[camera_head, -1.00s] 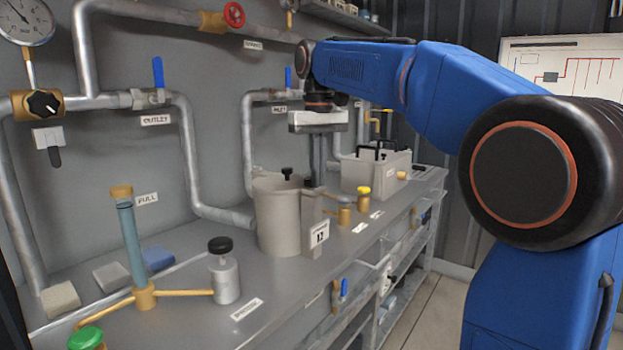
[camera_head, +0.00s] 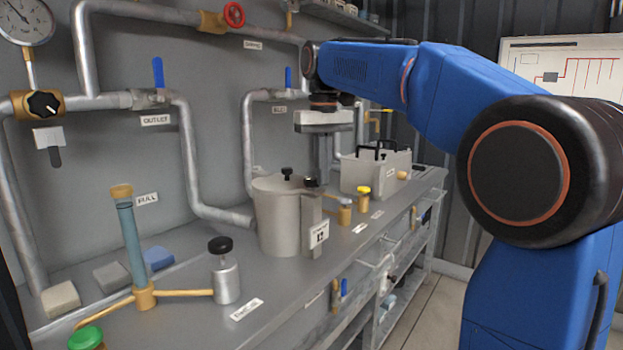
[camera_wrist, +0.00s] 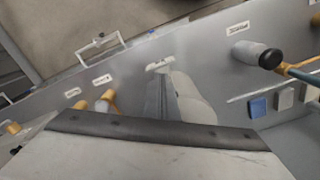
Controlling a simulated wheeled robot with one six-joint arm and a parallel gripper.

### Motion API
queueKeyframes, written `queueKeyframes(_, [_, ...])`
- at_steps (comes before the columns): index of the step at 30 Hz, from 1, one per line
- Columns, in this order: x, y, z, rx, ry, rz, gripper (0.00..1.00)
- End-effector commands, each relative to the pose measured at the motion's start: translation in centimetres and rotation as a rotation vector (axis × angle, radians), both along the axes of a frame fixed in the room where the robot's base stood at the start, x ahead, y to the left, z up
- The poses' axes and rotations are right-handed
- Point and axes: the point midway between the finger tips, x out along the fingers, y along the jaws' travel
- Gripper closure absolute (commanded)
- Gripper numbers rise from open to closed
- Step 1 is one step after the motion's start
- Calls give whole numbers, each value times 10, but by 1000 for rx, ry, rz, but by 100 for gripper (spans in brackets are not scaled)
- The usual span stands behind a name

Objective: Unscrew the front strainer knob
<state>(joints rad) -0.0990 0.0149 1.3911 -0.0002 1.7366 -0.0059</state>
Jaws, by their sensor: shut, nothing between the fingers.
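A grey strainer pot (camera_head: 279,218) stands on the bench with a black knob (camera_head: 287,172) on its lid. A grey box-like housing on its front (camera_head: 312,222) carries another black knob (camera_head: 311,183), the front one. My gripper (camera_head: 325,182) points down just behind and to the right of that front knob, its lower tips partly hidden by the housing. Its fingers are shut and hold nothing. In the wrist view my gripper (camera_wrist: 163,85) covers part of the pale pot (camera_wrist: 192,95), and the front knob is not visible.
A small metal cylinder with a black cap (camera_head: 220,245) stands at left, joined to a brass pipe and sight tube (camera_head: 132,240). The wall pipes (camera_head: 190,165) are behind.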

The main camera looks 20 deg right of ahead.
Motion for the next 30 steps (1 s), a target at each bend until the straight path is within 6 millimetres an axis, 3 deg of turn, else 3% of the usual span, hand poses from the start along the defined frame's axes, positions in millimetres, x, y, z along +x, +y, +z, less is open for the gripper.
queueKeyframes(14, [-6, -4, 2, 0, -2, 0, 100])
queueKeyframes(30, [-6, -4, 52, 0, -3, 0, 100])
